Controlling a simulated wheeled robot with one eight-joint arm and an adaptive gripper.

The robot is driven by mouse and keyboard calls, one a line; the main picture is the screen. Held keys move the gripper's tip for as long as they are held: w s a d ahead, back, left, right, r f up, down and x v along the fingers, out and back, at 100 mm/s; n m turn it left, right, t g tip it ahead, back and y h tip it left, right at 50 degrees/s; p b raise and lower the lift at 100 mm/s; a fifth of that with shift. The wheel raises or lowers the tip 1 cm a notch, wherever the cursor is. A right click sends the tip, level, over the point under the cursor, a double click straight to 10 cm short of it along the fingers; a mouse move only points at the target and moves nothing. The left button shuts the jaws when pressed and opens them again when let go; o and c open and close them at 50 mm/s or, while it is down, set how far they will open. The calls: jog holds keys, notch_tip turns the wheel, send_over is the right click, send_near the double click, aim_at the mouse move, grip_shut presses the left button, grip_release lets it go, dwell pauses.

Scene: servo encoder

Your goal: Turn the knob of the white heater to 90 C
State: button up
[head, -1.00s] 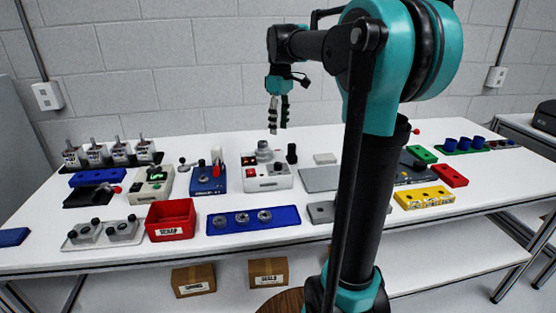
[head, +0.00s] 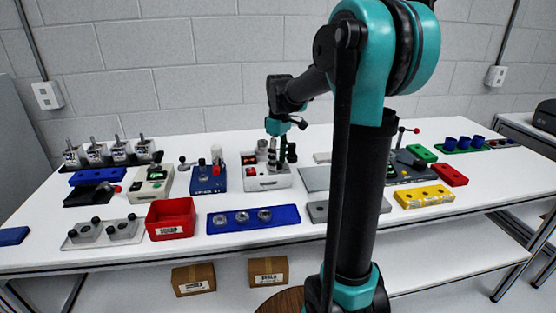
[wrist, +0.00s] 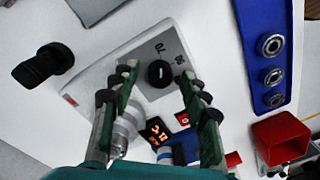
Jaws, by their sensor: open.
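The white heater (head: 262,183) stands mid-table in the head view, with red lit displays on its front. In the wrist view its white top (wrist: 130,50) fills the upper middle. A round black knob (wrist: 158,73) with a pale pointer line sits there, with printed numbers beside it, one looking like 70. I cannot read the pointer's setting surely. My gripper (wrist: 160,80) is open, its fingers to either side of the knob in the picture; contact cannot be told. In the head view my gripper (head: 277,155) points down, low over the heater, and hides part of its top.
A black knobbed piece (wrist: 42,65) stands beside the heater. A blue device (head: 207,180) stands to its left, and a grey plate (head: 318,179) lies to its right. A red bin (head: 170,219) and a blue tray with metal rings (head: 253,219) lie in front.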

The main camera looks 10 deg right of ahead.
jog(key=shift+c, duration=0.5)
grip_shut()
jog(key=shift+m, duration=0.4)
jog(key=m, duration=0.4)
jog(key=shift+m, duration=0.4)
jog(key=m, duration=0.6)
jog(key=shift+t, duration=0.3)
jog(key=shift+o, duration=0.5)
grip_release()
